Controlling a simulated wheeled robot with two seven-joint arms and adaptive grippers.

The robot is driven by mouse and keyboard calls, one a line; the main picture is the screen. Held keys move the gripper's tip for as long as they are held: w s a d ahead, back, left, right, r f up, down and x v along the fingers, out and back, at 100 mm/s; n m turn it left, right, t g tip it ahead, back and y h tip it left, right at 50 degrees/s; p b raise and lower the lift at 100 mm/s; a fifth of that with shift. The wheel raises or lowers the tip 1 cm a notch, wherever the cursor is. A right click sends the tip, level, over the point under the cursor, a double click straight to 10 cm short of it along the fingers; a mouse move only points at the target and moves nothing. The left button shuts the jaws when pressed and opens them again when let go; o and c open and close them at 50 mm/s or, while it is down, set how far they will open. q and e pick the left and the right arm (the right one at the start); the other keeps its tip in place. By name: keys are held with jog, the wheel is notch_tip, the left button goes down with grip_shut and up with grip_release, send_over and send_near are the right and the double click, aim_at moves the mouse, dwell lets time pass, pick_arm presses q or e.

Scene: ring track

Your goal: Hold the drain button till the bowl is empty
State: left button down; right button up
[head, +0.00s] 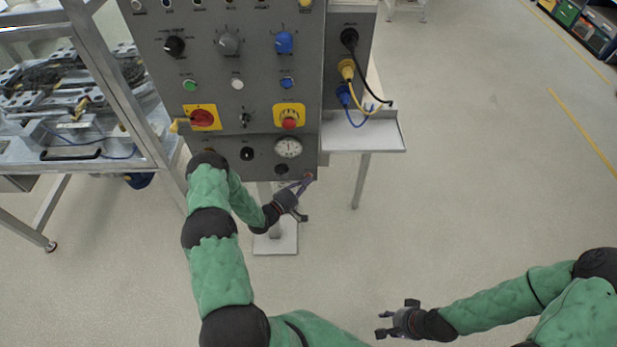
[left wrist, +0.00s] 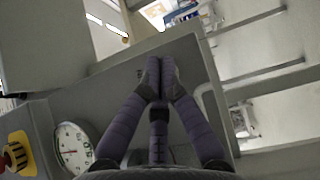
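My left gripper (head: 306,180) is at the lower right corner of the grey control panel (head: 205,130). In the left wrist view its fingers (left wrist: 160,68) are together, with nothing seen between them, and the tips lie over the panel face. I cannot tell whether they touch it. No drain button can be made out; the fingers hide the spot at their tips. No bowl can be made out in either view. My right gripper (head: 394,319) is open and empty above the floor, well away from the panel.
A round gauge (head: 288,148) sits just above my left gripper, with a red emergency button (head: 289,123) and a red rotary switch (head: 202,118) higher up. A grey side shelf (head: 375,135) juts out at right. A metal rack (head: 85,150) stands left.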

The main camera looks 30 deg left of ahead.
pick_arm(q)
jog(key=shift+s, duration=0.1)
jog(key=shift+s+d, duration=0.4)
jog(key=shift+s, duration=0.2)
jog(key=shift+s, duration=0.1)
jog(key=s+d, duration=0.1)
jog(key=s+p, duration=0.1)
jog(key=s+d, duration=0.1)
jog(key=s, duration=0.1)
jog(key=shift+d, duration=0.3)
dwell(0.4)
